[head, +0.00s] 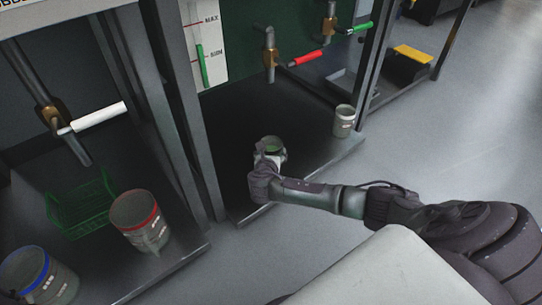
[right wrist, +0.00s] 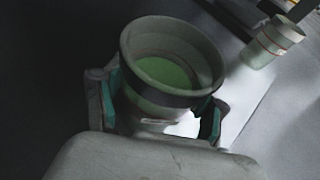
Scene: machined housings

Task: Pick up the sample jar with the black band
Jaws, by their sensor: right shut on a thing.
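A grey jar with green contents (head: 273,143) is in my right gripper (head: 268,160), at the front of the dark shelf in the middle of the head view. In the right wrist view this jar (right wrist: 160,118) is upright and open at the top, with a dark band below its rim. The two fingers of my right gripper (right wrist: 160,108) close on it from both sides. I cannot tell whether its base touches the shelf. My left gripper is not in view.
A pale jar (head: 344,122) stands to the right on the same shelf. A red-banded jar (head: 146,238), a blue-banded jar (head: 55,284) and a green basket (head: 80,207) are at the left. Upright posts (head: 185,110) divide the bays. Valves with red (head: 305,58) and green handles are behind.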

